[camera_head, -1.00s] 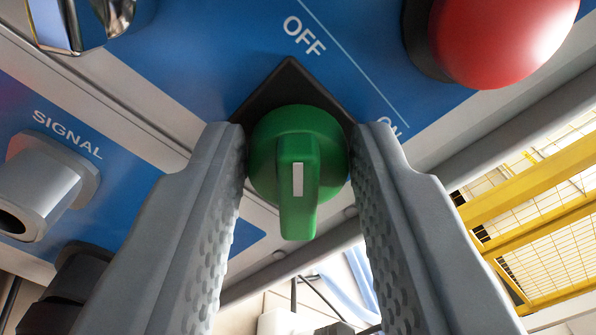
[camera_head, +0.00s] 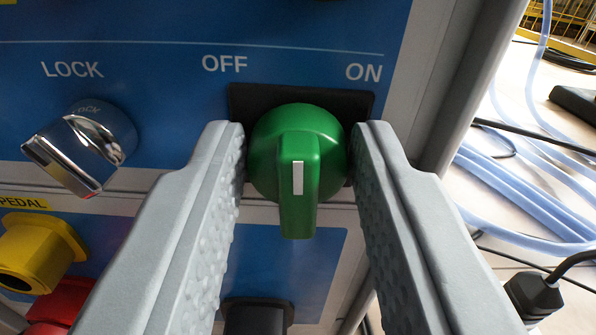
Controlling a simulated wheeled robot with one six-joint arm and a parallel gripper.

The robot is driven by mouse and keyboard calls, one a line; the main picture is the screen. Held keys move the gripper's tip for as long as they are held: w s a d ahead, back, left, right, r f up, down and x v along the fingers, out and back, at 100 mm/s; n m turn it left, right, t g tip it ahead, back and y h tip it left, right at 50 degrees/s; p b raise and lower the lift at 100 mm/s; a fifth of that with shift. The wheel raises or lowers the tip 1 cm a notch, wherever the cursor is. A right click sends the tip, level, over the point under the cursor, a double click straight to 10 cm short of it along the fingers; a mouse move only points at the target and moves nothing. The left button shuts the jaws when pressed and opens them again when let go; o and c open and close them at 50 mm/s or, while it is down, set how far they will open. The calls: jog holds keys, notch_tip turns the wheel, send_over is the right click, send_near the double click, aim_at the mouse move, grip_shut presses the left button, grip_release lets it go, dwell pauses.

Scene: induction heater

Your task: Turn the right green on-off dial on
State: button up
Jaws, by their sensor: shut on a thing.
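The right green on-off dial (camera_head: 296,160) is in the middle of the camera_head view, on a black square plate (camera_head: 245,103). OFF is printed above its left side and ON above its right side. Its grip bar and white mark stand straight up and down in the picture, with the mark between the two labels. My gripper (camera_head: 299,150) has one grey finger on each side of the dial, shut on its round body. The dial's far side is hidden.
A chrome LOCK switch (camera_head: 85,150) is to the left. A yellow PEDAL connector (camera_head: 38,255) and a red part (camera_head: 60,300) are lower left. A black part (camera_head: 255,315) is below the dial. Blue hoses (camera_head: 520,190) and a black plug (camera_head: 535,295) lie at right.

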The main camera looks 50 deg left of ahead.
jog(key=m, duration=0.4)
jog(key=shift+w+m, duration=0.1)
jog(key=shift+m, duration=0.2)
jog(key=shift+d+f+m, duration=0.1)
jog(key=shift+d+m, duration=0.05)
jog(key=shift+m, duration=2.45)
jog(key=shift+w, duration=0.1)
jog(key=o, duration=0.9)
jog(key=shift+o, duration=0.2)
jog(key=v, duration=1.7)
jog(key=shift+d, duration=0.15)
